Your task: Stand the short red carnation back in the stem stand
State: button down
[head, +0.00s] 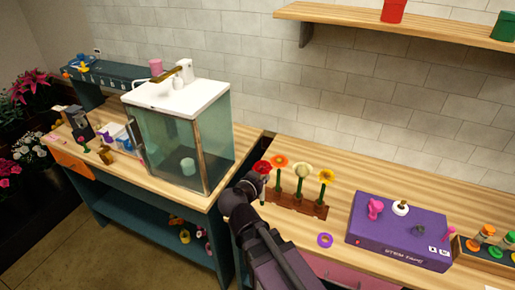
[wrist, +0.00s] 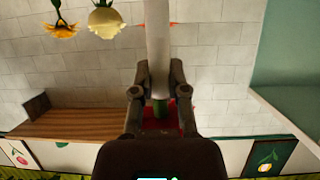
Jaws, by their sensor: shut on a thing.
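The red carnation (head: 262,167) is at the left end of the flower row in the head view. My gripper (head: 256,182) is shut on its stem just below the bloom. In the wrist view my gripper (wrist: 160,98) closes on a short green part, with red petals (wrist: 160,125) behind the fingers and a thick white shaft (wrist: 158,45) leading away. The brown stem stand (head: 312,210) holds an orange flower (head: 280,160), a cream flower (head: 302,168) and a yellow flower (head: 326,176).
A purple ring (head: 324,240) lies on the bench in front of the stand. A purple stem tape box (head: 390,238) with small items on top stands to the right. A glass-sided cabinet (head: 180,150) with a white top stands to the left. Bench behind the stand is clear.

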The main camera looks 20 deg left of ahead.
jog(key=w+a, duration=0.3)
jog(key=w, duration=0.4)
jog(key=w+a+f+b, duration=0.1)
jog(key=w+a, duration=0.2)
jog(key=w, duration=0.4)
jog(key=shift+w+a, duration=0.15)
jog(key=shift+a, duration=0.15)
jog(key=shift+f+b, duration=0.25)
jog(key=shift+b, duration=0.05)
jog(key=shift+f+b, duration=3.7)
dwell(2.3)
